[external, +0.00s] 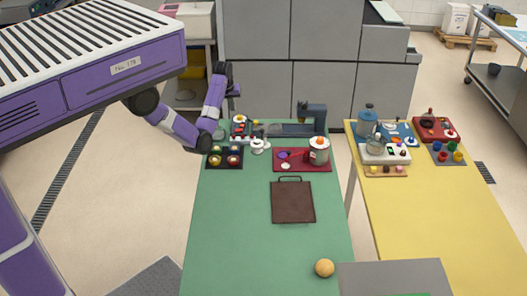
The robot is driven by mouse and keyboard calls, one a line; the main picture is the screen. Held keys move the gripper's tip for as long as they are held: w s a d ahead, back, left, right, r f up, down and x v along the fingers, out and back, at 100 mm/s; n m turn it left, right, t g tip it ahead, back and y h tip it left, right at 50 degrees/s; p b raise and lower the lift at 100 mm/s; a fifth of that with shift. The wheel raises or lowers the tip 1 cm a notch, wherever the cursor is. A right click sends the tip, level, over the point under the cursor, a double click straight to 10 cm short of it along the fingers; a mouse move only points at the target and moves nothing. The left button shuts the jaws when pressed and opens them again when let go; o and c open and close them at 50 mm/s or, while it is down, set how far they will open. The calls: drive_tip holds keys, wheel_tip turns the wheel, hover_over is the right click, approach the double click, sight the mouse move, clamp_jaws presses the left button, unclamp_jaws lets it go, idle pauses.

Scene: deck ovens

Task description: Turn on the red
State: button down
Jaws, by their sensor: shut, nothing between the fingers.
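Two red items could fit the task's words, and I cannot tell which is meant. A red appliance (449,135) with a dark round top stands at the far right of the yellow table. My gripper (233,92), small and partly hidden by my wrist, is above the far left of the green table. It is shut and empty, apart from both red items.
A dark tray of coloured round pieces (225,157) and a grey-blue machine (312,117) stand at the far end. A brown board (292,202) and an orange ball (324,268) lie nearer. A blender (367,120) stands on the yellow table. The green table's near left is clear.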

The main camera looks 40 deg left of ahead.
approach(241, 130)
drive_tip(key=x, duration=0.5)
drive_tip(key=shift+w+a+f, duration=0.1)
drive_tip(key=shift+w+a, duration=0.05)
drive_tip(key=shift+a, duration=0.25)
drive_tip(key=shift+w+f, duration=0.15)
drive_tip(key=shift+f, duration=0.4)
drive_tip(key=shift+d, duration=0.15)
drive_tip(key=shift+w+d+f+g+y, duration=0.1)
drive_tip(key=shift+w+f+g+y, duration=0.1)
drive_tip(key=shift+f+g+y, duration=0.15)
drive_tip(key=shift+r, duration=0.1)
